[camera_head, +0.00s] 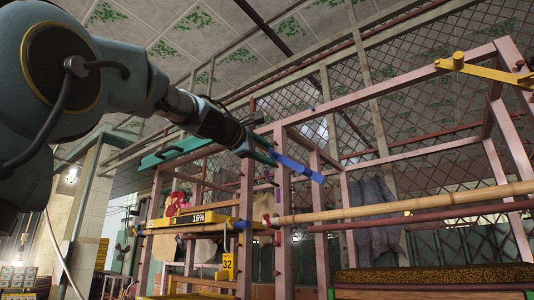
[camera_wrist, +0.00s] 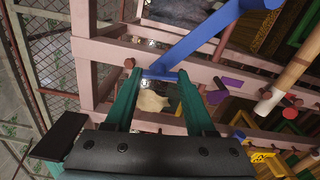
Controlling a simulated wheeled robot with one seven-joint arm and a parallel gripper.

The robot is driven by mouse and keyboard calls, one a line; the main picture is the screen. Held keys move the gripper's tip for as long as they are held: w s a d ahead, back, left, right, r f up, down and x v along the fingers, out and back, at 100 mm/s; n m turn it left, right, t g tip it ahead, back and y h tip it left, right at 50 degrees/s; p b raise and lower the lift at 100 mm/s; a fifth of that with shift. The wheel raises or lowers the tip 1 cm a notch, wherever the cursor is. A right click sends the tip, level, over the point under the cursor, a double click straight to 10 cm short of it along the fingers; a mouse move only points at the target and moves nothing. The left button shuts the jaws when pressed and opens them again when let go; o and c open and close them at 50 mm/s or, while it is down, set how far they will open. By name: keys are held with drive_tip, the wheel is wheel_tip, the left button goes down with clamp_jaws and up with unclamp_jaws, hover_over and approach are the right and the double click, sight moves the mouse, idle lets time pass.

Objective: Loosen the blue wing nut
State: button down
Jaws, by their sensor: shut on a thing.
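The blue wing nut (camera_head: 297,166) sits on an upright pink post of the frame, its long flat wing reaching out to the right and slightly down. In the wrist view the blue wing (camera_wrist: 203,38) runs from between my fingertips to the upper right. My gripper (camera_head: 271,155) reaches it from the left. In the wrist view my gripper's (camera_wrist: 160,75) two teal fingers stand on either side of the blue piece's near end, which they hold. The screw behind the wing nut is hidden.
A bamboo pole (camera_head: 410,204) and a red bar (camera_head: 400,221) cross the frame below. Pink beams (camera_wrist: 90,55) stand close around my fingers.

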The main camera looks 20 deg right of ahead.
drive_tip(key=shift+c, duration=1.2)
unclamp_jaws()
drive_tip(key=shift+a, duration=0.15)
drive_tip(key=b+v, duration=0.4)
drive_tip(key=v, duration=0.6)
drive_tip(key=shift+s+a, duration=0.2)
drive_tip(key=shift+a, duration=0.05)
